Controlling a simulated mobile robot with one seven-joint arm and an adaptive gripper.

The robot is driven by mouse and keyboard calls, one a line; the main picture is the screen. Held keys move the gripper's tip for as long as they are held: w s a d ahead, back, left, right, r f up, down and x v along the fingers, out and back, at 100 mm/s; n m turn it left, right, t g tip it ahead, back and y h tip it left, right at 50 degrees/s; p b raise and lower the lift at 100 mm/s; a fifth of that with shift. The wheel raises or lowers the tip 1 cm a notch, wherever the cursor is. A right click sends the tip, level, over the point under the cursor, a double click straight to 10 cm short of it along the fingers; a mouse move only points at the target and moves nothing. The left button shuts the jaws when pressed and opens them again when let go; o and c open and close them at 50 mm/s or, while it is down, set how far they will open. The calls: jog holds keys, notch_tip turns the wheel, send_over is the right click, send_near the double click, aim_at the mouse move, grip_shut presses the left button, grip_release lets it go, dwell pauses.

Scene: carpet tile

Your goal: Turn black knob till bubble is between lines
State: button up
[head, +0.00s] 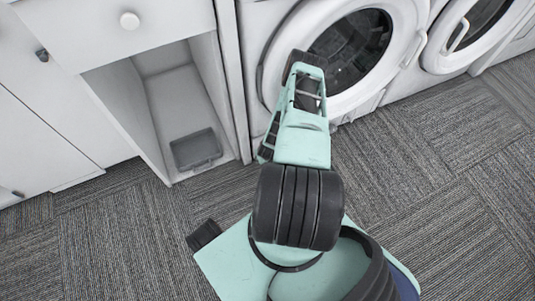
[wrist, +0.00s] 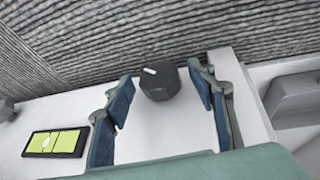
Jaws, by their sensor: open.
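The black knob (wrist: 160,83) is a dark faceted dial on a white surface in the wrist view, with a white mark near its upper left edge. My gripper (wrist: 161,80) is open, with one blue-padded finger to the left of the knob and one to the right. Gaps show between the knob and both fingers. A bubble level (wrist: 70,141) with a green-yellow window in a black frame lies at the lower left. A small pale bubble shows towards its left part; its place against the dark lines is too small to tell surely. In the head view, my arm hides the knob and level.
A grey block (wrist: 295,99) stands at the right of the wrist view. In the head view, a front-loading washer (head: 350,45) and a white cabinet (head: 170,95) with a grey tray (head: 196,149) stand behind my arm. Carpet (head: 420,170) is clear at right.

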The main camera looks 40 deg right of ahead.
jog(key=c, duration=1.1)
jog(key=shift+c, duration=0.3)
jog(key=shift+d+y, duration=0.15)
jog(key=shift+y, duration=0.15)
jog(key=shift+d+y, duration=0.1)
jog(key=shift+y, duration=0.3)
jog(key=y, duration=0.1)
jog(key=m+t+y, duration=0.1)
jog(key=shift+s+d+y, duration=0.1)
jog(key=shift+d+y, duration=0.15)
jog(key=shift+y, duration=0.15)
jog(key=shift+d+f+m+t+y, duration=0.15)
jog(key=shift+t+y, duration=0.1)
jog(key=shift+y, duration=0.65)
jog(key=shift+m+t+y, duration=0.15)
jog(key=shift+t+y, duration=0.1)
jog(key=shift+y, duration=0.65)
jog(key=o, duration=1.2)
jog(key=shift+c, duration=0.2)
